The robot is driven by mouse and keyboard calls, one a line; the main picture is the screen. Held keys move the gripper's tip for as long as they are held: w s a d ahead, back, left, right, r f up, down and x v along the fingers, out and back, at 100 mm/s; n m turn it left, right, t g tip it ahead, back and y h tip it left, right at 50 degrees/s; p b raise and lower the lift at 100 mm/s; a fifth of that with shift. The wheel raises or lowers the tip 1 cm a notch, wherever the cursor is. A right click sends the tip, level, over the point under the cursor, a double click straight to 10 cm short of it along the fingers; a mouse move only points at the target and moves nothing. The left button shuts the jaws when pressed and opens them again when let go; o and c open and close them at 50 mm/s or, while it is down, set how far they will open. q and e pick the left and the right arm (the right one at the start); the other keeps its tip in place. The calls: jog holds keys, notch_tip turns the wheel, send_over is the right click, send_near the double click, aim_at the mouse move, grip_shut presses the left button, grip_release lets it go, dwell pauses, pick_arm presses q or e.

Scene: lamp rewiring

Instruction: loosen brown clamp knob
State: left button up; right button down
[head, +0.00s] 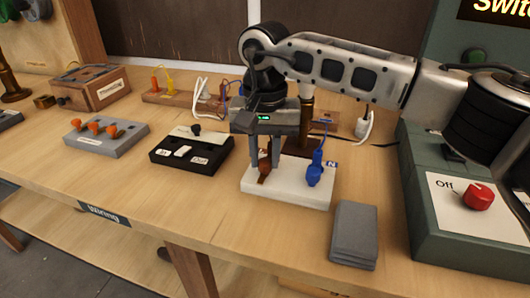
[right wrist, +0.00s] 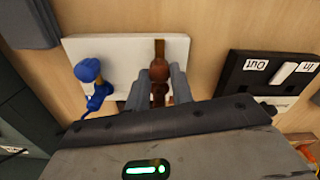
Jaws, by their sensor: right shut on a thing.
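The brown clamp knob (head: 264,168) stands on a white block (head: 290,197) in the middle of the bench. My right gripper (head: 265,164) points straight down over the block, with its fingers shut on the brown knob, one on each side. In the right wrist view the brown knob (right wrist: 159,72) shows between the two grey fingers (right wrist: 158,88). A blue clamp knob (head: 314,172) with a blue wire stands on the same block, to the right of the brown one and apart from the gripper. My left gripper is not in view.
A black switch box (head: 190,164) lies left of the block. A grey stack (head: 354,235) lies in front at the right. A green box with a red knob (head: 478,196) stands at the far right. A grey block with orange knobs (head: 105,137) sits further left.

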aim_at(265, 160)
jog(key=shift+r, duration=0.15)
jog(key=c, duration=1.2)
grip_release()
pick_arm(q)
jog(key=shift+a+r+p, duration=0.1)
jog(key=shift+p, duration=0.4)
pick_arm(e)
notch_tip(265, 160, up, 16)
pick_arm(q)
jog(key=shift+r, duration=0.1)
